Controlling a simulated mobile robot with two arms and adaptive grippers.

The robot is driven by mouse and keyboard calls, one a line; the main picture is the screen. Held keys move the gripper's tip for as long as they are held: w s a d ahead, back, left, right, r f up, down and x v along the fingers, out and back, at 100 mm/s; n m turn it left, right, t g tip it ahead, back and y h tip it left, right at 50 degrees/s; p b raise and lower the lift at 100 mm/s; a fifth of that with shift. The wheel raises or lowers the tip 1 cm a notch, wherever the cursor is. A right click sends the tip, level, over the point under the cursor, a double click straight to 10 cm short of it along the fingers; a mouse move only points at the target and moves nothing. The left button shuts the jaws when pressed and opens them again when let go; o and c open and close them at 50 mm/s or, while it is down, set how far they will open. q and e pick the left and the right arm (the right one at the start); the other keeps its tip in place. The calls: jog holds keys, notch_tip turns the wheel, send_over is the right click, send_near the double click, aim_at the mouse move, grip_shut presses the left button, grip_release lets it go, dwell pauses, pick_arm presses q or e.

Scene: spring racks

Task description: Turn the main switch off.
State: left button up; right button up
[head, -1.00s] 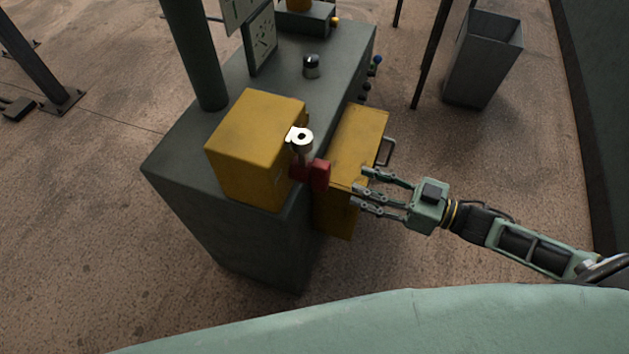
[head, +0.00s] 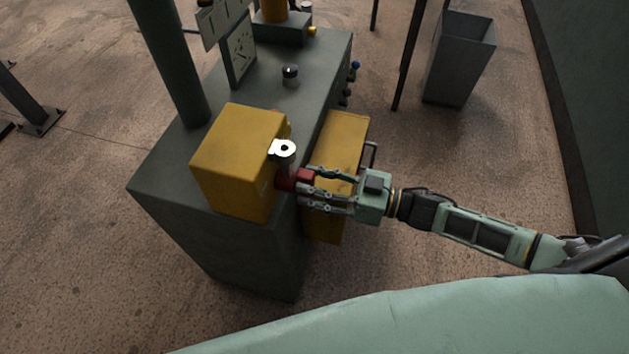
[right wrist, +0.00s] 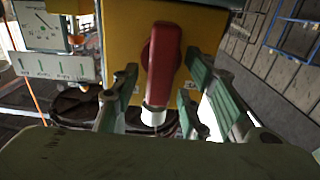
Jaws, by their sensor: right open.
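The main switch is a yellow box (head: 235,160) on the near end of a grey-green cabinet, with a red handle (head: 292,179) on its right side. A white round piece with a dark centre (head: 283,149) shows just above the handle. My right gripper (head: 310,183) is open at the handle, its fingers hiding part of it. In the right wrist view the red handle (right wrist: 163,62) stands nearly upright between the spread fingers, against the yellow face. Whether the fingers touch it I cannot tell. My left gripper is not in view.
A second yellow box (head: 340,140) with a grey pull sits on the cabinet's side, close beside my right gripper. The cabinet top (head: 310,60) carries a black-and-silver knob (head: 290,75), gauges (head: 240,50) and a post (head: 170,60). A grey bin (head: 459,60) stands at the back right.

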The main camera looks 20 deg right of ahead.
jog(key=shift+c, duration=0.6)
grip_shut()
jog(key=shift+n, duration=0.4)
jog(key=n+b, duration=0.1)
jog(key=n, duration=0.4)
jog(key=f+n+b, duration=0.1)
jog(key=n+b, duration=0.1)
jog(key=n, duration=0.4)
jog(key=s+n+b, duration=0.1)
jog(key=n, duration=0.5)
jog(key=shift+s+a+f+b, duration=0.1)
jog(key=shift+a+f+b, duration=0.15)
jog(key=shift+a+b, duration=0.15)
